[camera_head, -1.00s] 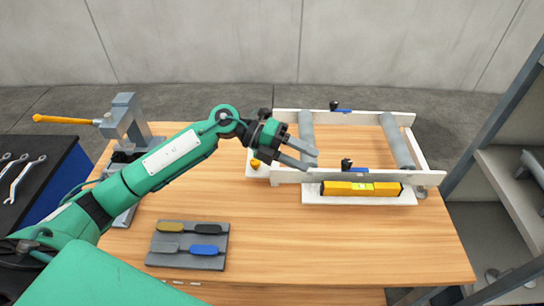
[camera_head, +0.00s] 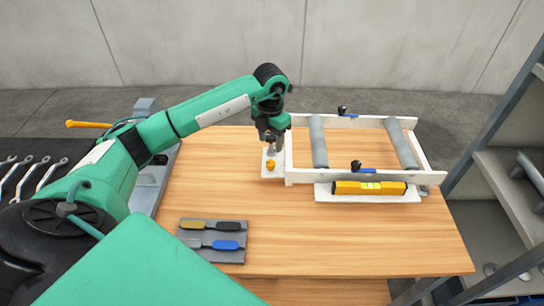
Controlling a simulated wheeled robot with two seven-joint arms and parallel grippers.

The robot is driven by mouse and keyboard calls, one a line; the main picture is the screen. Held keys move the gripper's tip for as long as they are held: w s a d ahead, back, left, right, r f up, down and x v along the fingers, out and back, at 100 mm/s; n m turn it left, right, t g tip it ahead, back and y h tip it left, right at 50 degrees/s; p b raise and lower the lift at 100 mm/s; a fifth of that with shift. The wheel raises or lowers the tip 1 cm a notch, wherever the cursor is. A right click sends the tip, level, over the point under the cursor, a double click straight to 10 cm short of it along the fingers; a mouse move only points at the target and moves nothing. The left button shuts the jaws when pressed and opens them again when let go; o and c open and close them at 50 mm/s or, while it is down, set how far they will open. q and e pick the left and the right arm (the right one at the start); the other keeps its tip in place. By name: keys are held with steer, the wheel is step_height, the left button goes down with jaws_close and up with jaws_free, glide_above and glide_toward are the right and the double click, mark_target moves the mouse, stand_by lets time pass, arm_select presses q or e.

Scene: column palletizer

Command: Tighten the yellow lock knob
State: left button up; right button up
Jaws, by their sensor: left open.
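The small yellow lock knob (camera_head: 270,165) sits on a white plate (camera_head: 269,174) at the left end of the white roller frame (camera_head: 303,177). My left gripper (camera_head: 271,149) points down just behind and above the knob, with its fingers open. I cannot tell whether a finger touches the knob. My right gripper is not in view.
The frame holds grey rollers (camera_head: 318,142) and black-and-blue clamps. A yellow level (camera_head: 369,188) lies along its front. A grey tray (camera_head: 213,240) with several handled tools is at the front left. A vise with an orange handle (camera_head: 88,124) stands partly behind my arm. The table's front right is clear.

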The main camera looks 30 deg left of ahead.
mark_target(271, 162)
arm_select(q)
step_height(271, 162, down, 8)
steer(key=shift+r+p, duration=0.25)
steer(key=shift+p, duration=0.95)
steer(key=shift+f, duration=0.65)
steer(key=shift+c, duration=1.1)
steer(key=c, duration=0.7)
